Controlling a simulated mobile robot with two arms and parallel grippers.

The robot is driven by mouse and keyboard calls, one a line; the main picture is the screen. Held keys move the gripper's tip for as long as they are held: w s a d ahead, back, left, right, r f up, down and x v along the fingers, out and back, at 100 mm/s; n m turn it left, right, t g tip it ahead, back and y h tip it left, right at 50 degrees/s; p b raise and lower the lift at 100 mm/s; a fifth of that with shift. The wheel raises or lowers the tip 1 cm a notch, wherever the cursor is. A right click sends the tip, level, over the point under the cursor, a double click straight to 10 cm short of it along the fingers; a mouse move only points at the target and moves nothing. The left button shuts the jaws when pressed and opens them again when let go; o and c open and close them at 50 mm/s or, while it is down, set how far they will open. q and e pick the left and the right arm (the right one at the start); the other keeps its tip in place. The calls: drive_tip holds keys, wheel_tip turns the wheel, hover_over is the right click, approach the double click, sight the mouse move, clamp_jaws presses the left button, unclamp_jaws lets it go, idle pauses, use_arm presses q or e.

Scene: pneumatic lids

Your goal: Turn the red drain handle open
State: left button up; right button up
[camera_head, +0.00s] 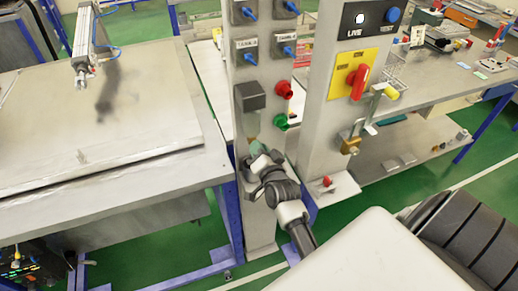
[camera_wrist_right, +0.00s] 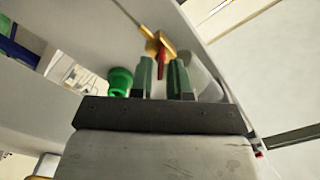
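In the right wrist view, a small red handle (camera_wrist_right: 162,62) hangs from a brass valve (camera_wrist_right: 156,42) on the grey column. My right gripper (camera_wrist_right: 162,76) has its two green fingers apart, and the red handle shows in the gap between them, near the tips. I cannot tell whether the handle lies fully between the fingers or just beyond them; no contact is clear. In the head view my right gripper (camera_head: 254,148) is at the lower part of the grey column (camera_head: 262,66), and the drain handle there is hidden behind it. My left gripper is not in view.
A green fitting (camera_wrist_right: 119,80) is close to the left finger. The column also carries a red fitting (camera_head: 284,89) and blue valve levers (camera_head: 249,12). To the right, a panel has a red switch on a yellow plate (camera_head: 342,74) and a brass padlock (camera_head: 350,145). A metal table (camera_head: 150,118) is left.

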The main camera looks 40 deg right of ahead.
drive_tip(key=b+v, duration=0.2)
drive_tip(key=v, duration=0.9)
drive_tip(key=shift+w, duration=0.1)
drive_tip(key=a+f+n+g+y, duration=0.2)
drive_tip(key=a+f+n+g, duration=0.15)
drive_tip(key=f, duration=1.05)
drive_tip(key=s+a+f+n+g+y, duration=0.1)
drive_tip(key=s+a+f+n+g, duration=0.1)
drive_tip(key=s+f, duration=0.35)
drive_tip(key=s+a+f+n+g+y+b, duration=0.1)
drive_tip(key=s+a+f+g, duration=0.1)
drive_tip(key=f, duration=0.7)
drive_tip(key=s+a+f+n+g+y, duration=0.1)
drive_tip(key=s+a+f+n+g, duration=0.1)
drive_tip(key=s+f, duration=0.35)
drive_tip(key=s+d+f+n+g, duration=0.1)
drive_tip(key=s+f+n+g, duration=0.2)
drive_tip(key=s+f, duration=0.4)
drive_tip(key=s+d+f+n+g+h, duration=0.1)
drive_tip(key=s+f+n+g, duration=0.2)
drive_tip(key=s+f, duration=0.4)
drive_tip(key=s+g, duration=0.1)
drive_tip(key=s, duration=0.6)
drive_tip(key=shift+d+f, duration=0.3)
drive_tip(key=shift+d, duration=0.05)
